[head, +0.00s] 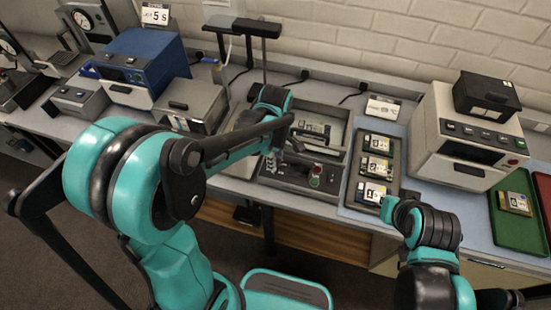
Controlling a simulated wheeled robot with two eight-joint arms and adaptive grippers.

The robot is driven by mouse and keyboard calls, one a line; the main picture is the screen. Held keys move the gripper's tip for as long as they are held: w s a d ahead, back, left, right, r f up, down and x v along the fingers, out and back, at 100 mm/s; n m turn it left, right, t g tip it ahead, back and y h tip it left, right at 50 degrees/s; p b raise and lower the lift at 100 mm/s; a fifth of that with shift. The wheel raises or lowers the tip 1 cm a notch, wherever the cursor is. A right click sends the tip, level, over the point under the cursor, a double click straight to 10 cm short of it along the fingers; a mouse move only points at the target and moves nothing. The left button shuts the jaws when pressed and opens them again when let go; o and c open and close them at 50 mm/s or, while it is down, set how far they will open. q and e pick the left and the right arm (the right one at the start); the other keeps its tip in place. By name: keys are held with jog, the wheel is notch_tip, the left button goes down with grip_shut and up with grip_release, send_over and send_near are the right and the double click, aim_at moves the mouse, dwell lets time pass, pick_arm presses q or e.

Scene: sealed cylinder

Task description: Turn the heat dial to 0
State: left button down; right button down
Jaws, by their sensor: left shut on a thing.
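My left gripper (290,146) is at the grey machine (290,178) in the middle of the bench, low over its front control panel. It is shut on a small part there, which appears to be the heat dial. The dial's face and pointer are hidden by my fingers and wrist, so its setting cannot be read.
Further right are a cream unit (432,135) with a black box (487,94) on top and a green tray (516,228). A blue device (155,55) and a grey box (200,100) stand left. The wall closes the back.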

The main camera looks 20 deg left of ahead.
dwell(0.4)
pick_arm(q)
jog(key=c, duration=1.3)
grip_release()
jog(key=shift+o, duration=0.2)
notch_tip(320, 180, up, 12)
